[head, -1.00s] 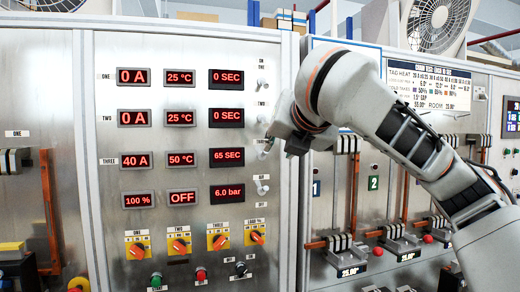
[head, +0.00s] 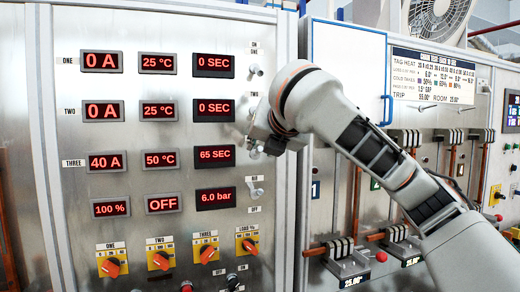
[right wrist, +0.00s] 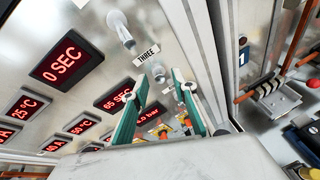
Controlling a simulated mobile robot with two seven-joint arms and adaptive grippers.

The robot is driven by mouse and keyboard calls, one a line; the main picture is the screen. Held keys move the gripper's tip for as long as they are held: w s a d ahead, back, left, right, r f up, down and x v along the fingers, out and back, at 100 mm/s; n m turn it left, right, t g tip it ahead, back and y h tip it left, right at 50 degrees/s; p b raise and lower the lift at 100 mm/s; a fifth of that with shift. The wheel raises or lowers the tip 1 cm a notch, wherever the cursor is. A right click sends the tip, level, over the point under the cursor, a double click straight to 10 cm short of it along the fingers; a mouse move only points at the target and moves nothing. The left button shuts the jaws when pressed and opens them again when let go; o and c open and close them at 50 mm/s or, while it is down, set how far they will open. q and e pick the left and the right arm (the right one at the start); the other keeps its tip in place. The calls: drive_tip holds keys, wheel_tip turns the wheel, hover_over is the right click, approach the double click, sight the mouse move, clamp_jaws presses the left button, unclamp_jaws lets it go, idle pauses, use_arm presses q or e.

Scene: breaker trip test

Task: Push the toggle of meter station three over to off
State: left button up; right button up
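The toggle of station three shows in the right wrist view as a small pale lever (right wrist: 158,73) just below the label THREE (right wrist: 146,55). Row three reads 40 A (head: 106,161), 50 °C (head: 162,159) and 65 SEC (head: 215,155). My left gripper is not in view.
Another toggle (head: 256,70) sits above, and one labelled AIR (head: 256,191) below. Orange rotary knobs (head: 159,260) line the lower panel. A frame post (head: 290,220) borders the panel's right side. Right of it are test stations with copper bars and a red button (head: 381,256).

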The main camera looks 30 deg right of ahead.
drive_tip(key=x, duration=0.2)
drive_tip(key=shift+w+d+f, duration=0.1)
drive_tip(key=shift+w, duration=0.1)
drive_tip(key=shift+w+d, duration=0.1)
drive_tip(key=shift+w, duration=0.1)
clamp_jaws()
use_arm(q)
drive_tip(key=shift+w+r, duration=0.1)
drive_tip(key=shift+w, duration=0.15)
